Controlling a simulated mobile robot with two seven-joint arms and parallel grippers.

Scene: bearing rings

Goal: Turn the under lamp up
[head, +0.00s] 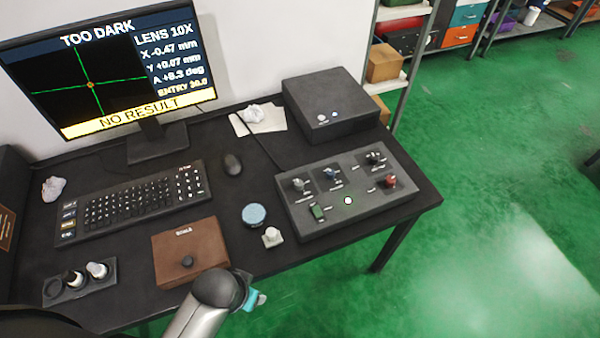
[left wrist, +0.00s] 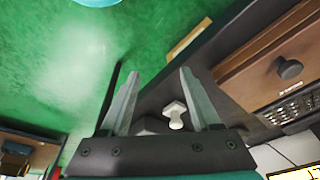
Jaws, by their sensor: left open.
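The dark control box (head: 410,196) lies at the table's right end. The monitor (head: 85,85) reads "TOO DARK" and "NO RESULT". My left gripper (left wrist: 159,75) is open and empty; the head view shows it near the table's front edge, apart from the box. My right gripper is not in view.
A white knobbed piece (head: 272,238) and a blue round disc (head: 254,214) stand left of the box. A black unit (head: 330,105) sits behind. Free floor lies right.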

